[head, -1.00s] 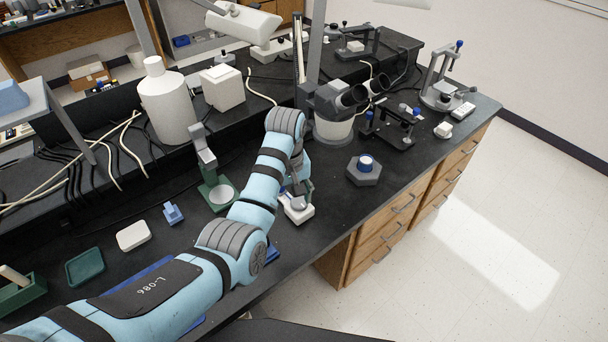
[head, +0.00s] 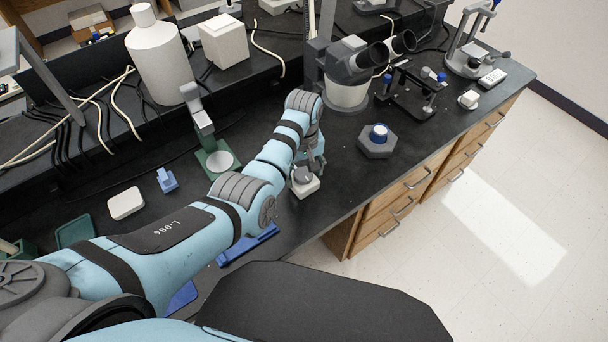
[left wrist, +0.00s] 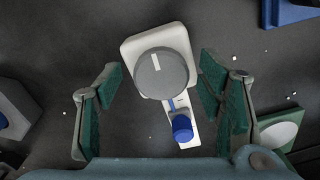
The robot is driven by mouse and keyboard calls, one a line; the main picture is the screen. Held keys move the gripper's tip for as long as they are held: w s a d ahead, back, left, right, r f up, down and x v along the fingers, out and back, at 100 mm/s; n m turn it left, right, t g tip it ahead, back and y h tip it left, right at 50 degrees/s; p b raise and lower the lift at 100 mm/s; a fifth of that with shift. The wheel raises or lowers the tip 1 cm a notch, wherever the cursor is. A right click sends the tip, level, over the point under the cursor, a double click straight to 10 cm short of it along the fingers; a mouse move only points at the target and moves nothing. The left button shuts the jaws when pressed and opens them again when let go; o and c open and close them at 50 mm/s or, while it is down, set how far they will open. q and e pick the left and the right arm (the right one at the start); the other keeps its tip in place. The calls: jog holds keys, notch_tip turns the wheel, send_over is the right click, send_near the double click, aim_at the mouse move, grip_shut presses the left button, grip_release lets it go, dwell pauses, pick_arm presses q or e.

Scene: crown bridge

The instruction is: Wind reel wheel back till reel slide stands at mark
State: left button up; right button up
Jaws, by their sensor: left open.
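The reel is a small white block (left wrist: 177,38) with a round grey wheel (left wrist: 165,75) on top; the wheel bears a short white line. A pale strip (left wrist: 185,109) runs from the block with a blue reel slide (left wrist: 183,128) near its end. Small marks show on the strip by the block, too small to read. In the head view the white block (head: 308,188) stands on the black bench near its front edge. My left gripper (left wrist: 160,66) is open above it, one green-padded finger either side of the wheel, apart from it. My right gripper is not in view.
A hexagonal grey base with a blue knob (head: 377,142) stands to the right. A green-based stand (head: 218,160) stands to the left. Microscope (head: 350,75) stands behind.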

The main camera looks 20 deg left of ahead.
pick_arm(q)
jog(key=shift+f, duration=0.2)
jog(key=shift+s+r, duration=0.2)
jog(key=shift+s, duration=0.1)
jog(key=shift+c, duration=1.2)
jog(key=c, duration=0.9)
jog(key=shift+r+m+p, duration=0.3)
jog(key=shift+m+p, duration=0.1)
jog(key=shift+p, duration=0.55)
jog(key=shift+m+p, duration=0.3)
jog(key=shift+p, duration=0.05)
jog(key=shift+f, duration=0.3)
jog(key=o, duration=1.1)
